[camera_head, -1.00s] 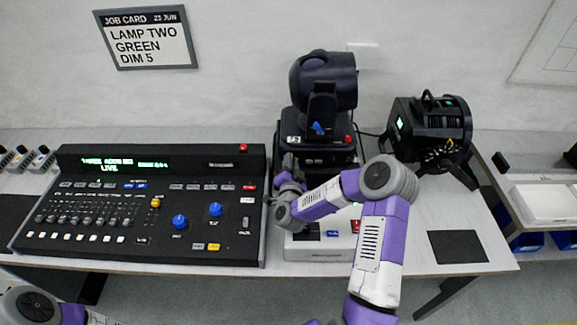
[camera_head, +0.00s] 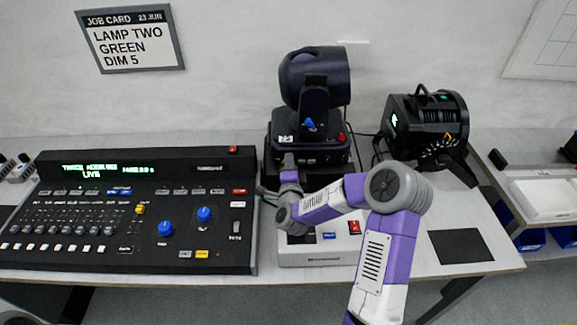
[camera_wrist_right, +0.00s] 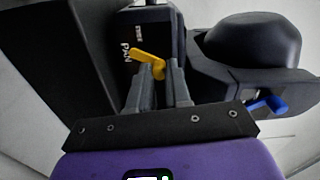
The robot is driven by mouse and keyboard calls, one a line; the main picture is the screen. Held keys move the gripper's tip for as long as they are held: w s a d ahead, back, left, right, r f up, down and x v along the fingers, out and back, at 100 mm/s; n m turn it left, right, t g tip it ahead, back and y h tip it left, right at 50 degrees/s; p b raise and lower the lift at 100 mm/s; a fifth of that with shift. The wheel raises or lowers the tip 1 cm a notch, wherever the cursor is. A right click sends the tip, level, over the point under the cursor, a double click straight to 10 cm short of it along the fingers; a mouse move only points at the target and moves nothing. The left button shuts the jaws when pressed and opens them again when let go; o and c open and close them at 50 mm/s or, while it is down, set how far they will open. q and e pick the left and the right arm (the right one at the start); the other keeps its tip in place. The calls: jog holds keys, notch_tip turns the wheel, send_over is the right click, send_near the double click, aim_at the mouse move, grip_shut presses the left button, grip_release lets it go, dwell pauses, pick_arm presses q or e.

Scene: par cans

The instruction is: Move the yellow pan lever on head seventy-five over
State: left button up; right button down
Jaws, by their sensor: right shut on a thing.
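Moving head seventy-five (camera_head: 312,120) is a black lamp on the bench, its "75" label on the base front. The yellow pan lever (camera_wrist_right: 147,55) shows in the right wrist view on the base's side, beside the word PAN. It slants, with one end between my right fingertips. My right gripper (camera_wrist_right: 161,72) is shut on it. In the head view my right gripper (camera_head: 288,168) is low at the left front of the base, and the lever is hidden there. A blue lever (camera_wrist_right: 265,104) sits on the head's yoke.
A lighting console (camera_head: 130,215) with a lit display stands close at the left. A white control box (camera_head: 312,258) lies under my right forearm. A second black lamp (camera_head: 428,125) stands at the right. A dark mat (camera_head: 460,246) lies at the bench's right, with bare bench around it.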

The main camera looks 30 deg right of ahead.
dwell(0.5)
jog(key=c, duration=1.1)
grip_release()
jog(key=shift+o, duration=0.2)
jog(key=shift+s, duration=0.1)
jog(key=v, duration=0.7)
jog(key=shift+a, duration=0.15)
jog(key=shift+s, duration=0.15)
